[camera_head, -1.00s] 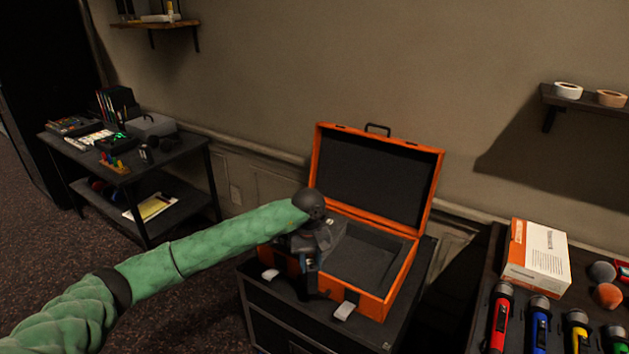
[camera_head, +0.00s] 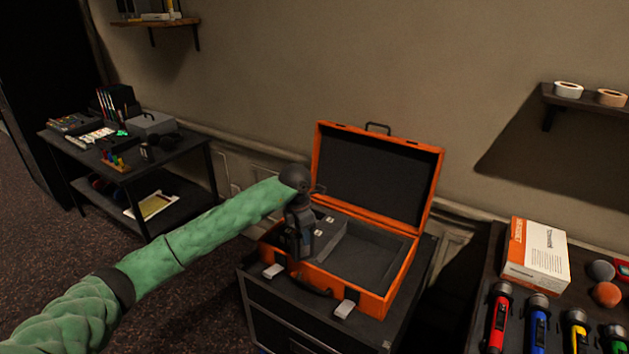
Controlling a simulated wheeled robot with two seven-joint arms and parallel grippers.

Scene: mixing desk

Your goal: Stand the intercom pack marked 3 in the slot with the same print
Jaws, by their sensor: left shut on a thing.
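My left gripper (camera_head: 298,238) points down over the front left part of an open orange case (camera_head: 375,307). It is shut on a small dark pack, mostly hidden by the fingers; no number on it can be read. The case has dark foam inside, with a raised block at the left bearing small pale labels (camera_head: 329,219), too small to read. Slots there are partly hidden by my gripper. I cannot tell whether the pack is inside a slot or above it. My right gripper is not in view.
The case's lid (camera_head: 375,185) stands open at the back. The case rests on a dark cabinet (camera_head: 285,318). At the right, a table holds a white and orange box (camera_head: 538,255) and several coloured torches. A cluttered side table (camera_head: 150,190) stands at the left.

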